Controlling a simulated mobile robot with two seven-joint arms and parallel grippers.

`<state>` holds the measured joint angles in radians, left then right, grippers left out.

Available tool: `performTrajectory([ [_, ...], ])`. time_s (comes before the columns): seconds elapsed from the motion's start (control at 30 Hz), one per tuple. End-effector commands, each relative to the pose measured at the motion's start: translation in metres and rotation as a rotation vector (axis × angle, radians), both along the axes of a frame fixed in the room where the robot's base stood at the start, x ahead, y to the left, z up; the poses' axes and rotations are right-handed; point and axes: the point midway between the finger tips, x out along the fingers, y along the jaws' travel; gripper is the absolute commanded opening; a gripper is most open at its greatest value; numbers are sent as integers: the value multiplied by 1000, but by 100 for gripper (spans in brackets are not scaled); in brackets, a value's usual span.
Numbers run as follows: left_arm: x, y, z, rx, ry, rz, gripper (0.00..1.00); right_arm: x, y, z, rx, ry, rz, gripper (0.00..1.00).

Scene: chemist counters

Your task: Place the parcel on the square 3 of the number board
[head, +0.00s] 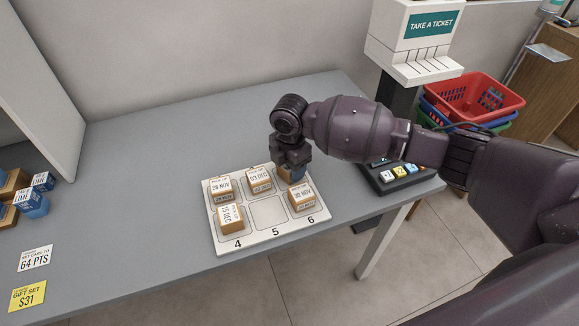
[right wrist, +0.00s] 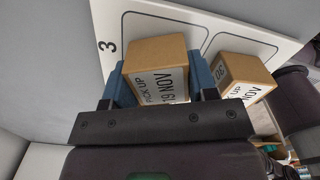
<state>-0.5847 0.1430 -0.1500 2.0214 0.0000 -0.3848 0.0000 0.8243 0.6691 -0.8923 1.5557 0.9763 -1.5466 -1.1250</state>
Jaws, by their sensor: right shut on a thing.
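The number board (head: 238,246) is a white plate on the grey counter, with 4, 5 and 6 along its near edge. My right gripper (head: 292,172) is at the board's far right corner, shut on a tan parcel (right wrist: 155,56) with a white pick-up label. In the right wrist view, the parcel is between the blue fingers, over the outlined square beside the printed 3 (right wrist: 107,46). I cannot tell whether its underside touches the board. The gripper hides most of square 3 in the head view. My left gripper is not in view.
Other parcels stand on square 1 (head: 220,186), square 2 (head: 259,178), square 4 (head: 230,219) and square 6 (head: 301,197); square 5 (head: 269,212) is bare. A ticket machine (head: 413,40) and a keypad (head: 397,176) are at the right.

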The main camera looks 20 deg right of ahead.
Motion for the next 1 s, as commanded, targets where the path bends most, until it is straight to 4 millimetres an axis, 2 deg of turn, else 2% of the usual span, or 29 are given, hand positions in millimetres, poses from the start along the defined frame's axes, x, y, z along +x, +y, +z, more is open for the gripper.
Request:
performTrajectory([
  [0.4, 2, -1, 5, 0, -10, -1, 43, 1, 0, -5, 0, -1, 0, 28],
  [0.43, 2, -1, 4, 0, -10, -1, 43, 0, 0, -5, 0, -1, 0, 54],
  [0.6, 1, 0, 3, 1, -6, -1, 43, 0, 0, -5, 0, -1, 0, 78],
  [0.87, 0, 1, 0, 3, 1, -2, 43, 0, 0, -4, 1, -2, 0, 78],
  [1.0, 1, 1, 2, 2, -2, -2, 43, 1, 0, 5, 1, -4, 1, 78],
])
